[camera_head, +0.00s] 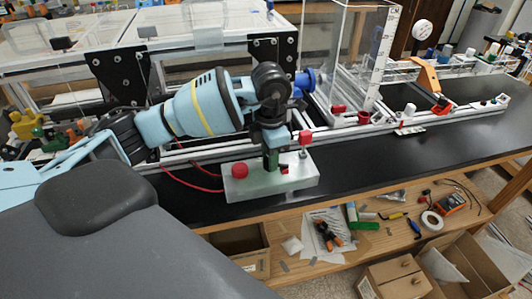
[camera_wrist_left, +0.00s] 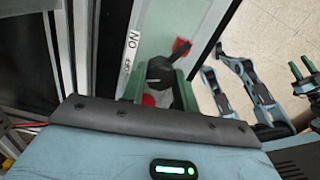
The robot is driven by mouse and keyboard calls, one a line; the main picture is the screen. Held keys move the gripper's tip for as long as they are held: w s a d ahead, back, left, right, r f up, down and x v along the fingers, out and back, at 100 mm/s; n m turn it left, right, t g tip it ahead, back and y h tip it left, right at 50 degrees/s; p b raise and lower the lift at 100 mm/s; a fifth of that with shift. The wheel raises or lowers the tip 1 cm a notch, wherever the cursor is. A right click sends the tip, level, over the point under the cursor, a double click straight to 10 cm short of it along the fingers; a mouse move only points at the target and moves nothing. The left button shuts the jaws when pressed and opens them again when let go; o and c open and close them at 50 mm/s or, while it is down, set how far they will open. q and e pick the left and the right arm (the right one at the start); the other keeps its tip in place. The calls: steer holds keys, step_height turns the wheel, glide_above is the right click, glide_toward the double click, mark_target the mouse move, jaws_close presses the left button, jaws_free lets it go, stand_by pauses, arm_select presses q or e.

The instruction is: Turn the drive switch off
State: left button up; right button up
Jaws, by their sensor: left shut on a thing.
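The control box (camera_head: 245,187), pale grey-green with a red button (camera_head: 240,170) on top, sits at the bench's front edge. My left gripper (camera_head: 271,160) reaches down onto the box, right of the button. In the left wrist view its green fingers (camera_wrist_left: 160,88) are shut on the black drive switch (camera_wrist_left: 160,70). The switch's arm points up and right, with a red piece (camera_wrist_left: 181,47) near its end. A white label strip (camera_wrist_left: 132,42) reads ON and OFF left of the switch. In the head view the gripper mostly hides the switch. My right gripper (camera_wrist_left: 303,67) shows its green fingertips apart at the wrist view's right edge.
A conveyor frame with a clear guard (camera_head: 358,50) stands behind the box. Red cables (camera_head: 190,182) run left of the box. The black bench top (camera_head: 400,155) is clear to the right. A lower wooden shelf (camera_head: 375,240) holds tools and tape.

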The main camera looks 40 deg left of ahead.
arm_select(q)
steer(key=n+p, duration=0.1)
steer(key=n, duration=0.2)
steer(key=shift+r+p, duration=0.2)
steer(key=shift+p, duration=0.15)
steer(key=shift+f+n, duration=0.1)
steer(key=shift+n, duration=0.6)
arm_select(e)
steer(key=r, duration=0.1)
steer(key=w+r, duration=0.2)
steer(key=shift+w+d+t, duration=0.25)
steer(key=shift+t, duration=0.15)
arm_select(q)
steer(key=shift+f, duration=0.1)
arm_select(e)
steer(key=shift+r, duration=0.1)
arm_select(q)
steer(key=o, duration=1)
arm_select(e)
steer(key=shift+w+r, duration=0.1)
arm_select(q)
steer(key=shift+r, duration=3.9)
